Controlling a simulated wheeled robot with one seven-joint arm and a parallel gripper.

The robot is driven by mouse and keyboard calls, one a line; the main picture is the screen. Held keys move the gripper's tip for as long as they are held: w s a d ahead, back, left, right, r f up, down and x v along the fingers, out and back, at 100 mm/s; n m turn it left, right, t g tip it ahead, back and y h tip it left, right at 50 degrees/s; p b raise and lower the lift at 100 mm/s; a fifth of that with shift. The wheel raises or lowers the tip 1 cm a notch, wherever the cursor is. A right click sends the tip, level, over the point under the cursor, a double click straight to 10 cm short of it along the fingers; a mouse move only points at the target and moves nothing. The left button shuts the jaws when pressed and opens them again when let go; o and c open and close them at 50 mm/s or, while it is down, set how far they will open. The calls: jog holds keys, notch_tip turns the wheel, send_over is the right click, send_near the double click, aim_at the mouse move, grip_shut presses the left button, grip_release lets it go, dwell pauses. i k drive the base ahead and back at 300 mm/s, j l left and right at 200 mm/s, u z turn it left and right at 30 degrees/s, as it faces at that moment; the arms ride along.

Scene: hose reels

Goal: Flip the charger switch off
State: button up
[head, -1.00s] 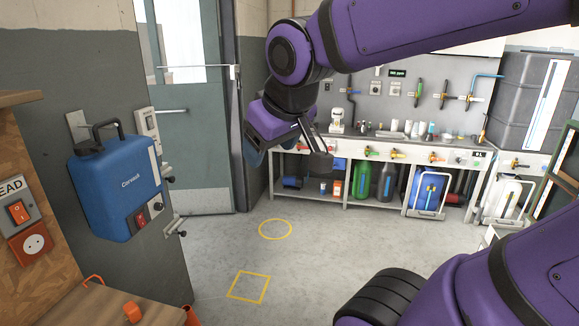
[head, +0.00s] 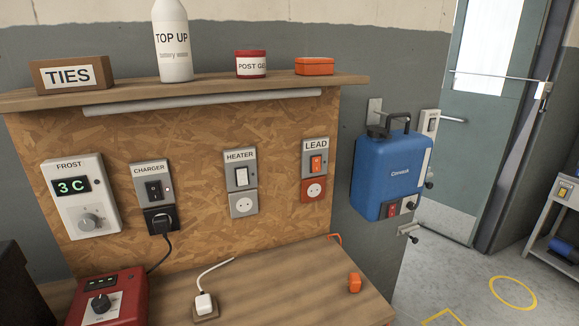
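The charger switch (head: 154,190) is a black rocker on a grey plate labelled CHARGER, fixed to the chipboard panel. A small red light glows at its right side. Below it a black socket (head: 160,219) holds a black plug, whose cable runs down towards a red box with a dial (head: 107,299) on the bench. I cannot tell the rocker's tilt for certain. My gripper is not in the head view now.
The heater switch (head: 241,177) and the orange lead switch (head: 316,164) sit to the right, the frost control (head: 83,196) to the left. A shelf (head: 205,89) juts out above. On the bench (head: 275,290) lie a white plug (head: 204,304) and an orange plug (head: 354,283).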

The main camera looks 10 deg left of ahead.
aim_at(154, 191)
jog(key=u, duration=1.55)
jog(key=i+j, duration=0.3)
jog(key=j, duration=0.15)
jog(key=i+j+u, duration=0.1)
jog(key=i+j, duration=0.15)
jog(key=j, duration=0.2)
